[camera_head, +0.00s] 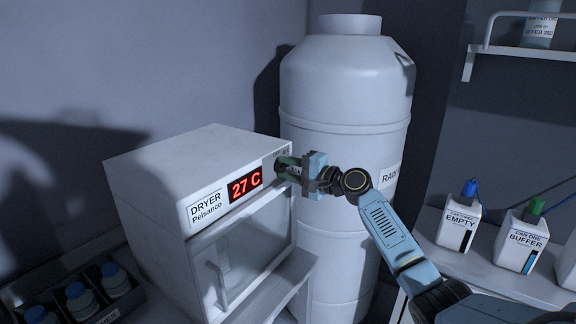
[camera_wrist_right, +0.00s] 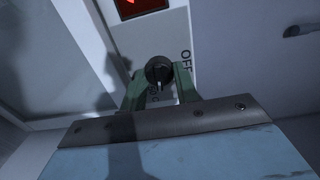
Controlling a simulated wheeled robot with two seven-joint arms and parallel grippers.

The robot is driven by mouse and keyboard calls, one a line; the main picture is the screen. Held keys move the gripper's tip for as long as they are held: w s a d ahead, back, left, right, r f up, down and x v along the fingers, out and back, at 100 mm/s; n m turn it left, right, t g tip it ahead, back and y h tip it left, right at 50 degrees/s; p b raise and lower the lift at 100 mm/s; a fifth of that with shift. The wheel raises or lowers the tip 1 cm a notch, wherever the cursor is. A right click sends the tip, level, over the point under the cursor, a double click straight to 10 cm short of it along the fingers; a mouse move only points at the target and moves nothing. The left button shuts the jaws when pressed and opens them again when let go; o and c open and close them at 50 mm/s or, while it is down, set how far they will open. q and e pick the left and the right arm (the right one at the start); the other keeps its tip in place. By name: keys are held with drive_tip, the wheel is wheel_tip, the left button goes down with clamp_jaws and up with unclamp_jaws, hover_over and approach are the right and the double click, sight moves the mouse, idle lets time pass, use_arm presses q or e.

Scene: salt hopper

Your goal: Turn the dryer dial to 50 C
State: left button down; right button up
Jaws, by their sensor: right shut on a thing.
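The white dryer (camera_head: 160,165) stands on a stand at the left of centre, its front turned toward the right. Its red display (camera_head: 245,184) reads 27 C. In the right wrist view the dark round dial (camera_wrist_right: 158,71) sits on the white panel, with the word OFF beside it and a light pointer mark toward the gripper side. My right gripper (camera_head: 287,166) is at the right end of the dryer's front panel. Its green fingers (camera_wrist_right: 160,82) are shut on the dial, one on each side. My left gripper is not in view.
A large white tank (camera_head: 345,90) stands close behind the right gripper. The dryer door (camera_head: 245,255) with its handle is below the panel.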

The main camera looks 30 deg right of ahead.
idle(0.3)
drive_tip(key=o, duration=1)
drive_tip(key=b+v, duration=0.2)
drive_tip(key=v, duration=1.1)
drive_tip(key=shift+s+d, duration=0.1)
drive_tip(key=shift+s, duration=0.1)
drive_tip(key=shift+f, duration=0.15)
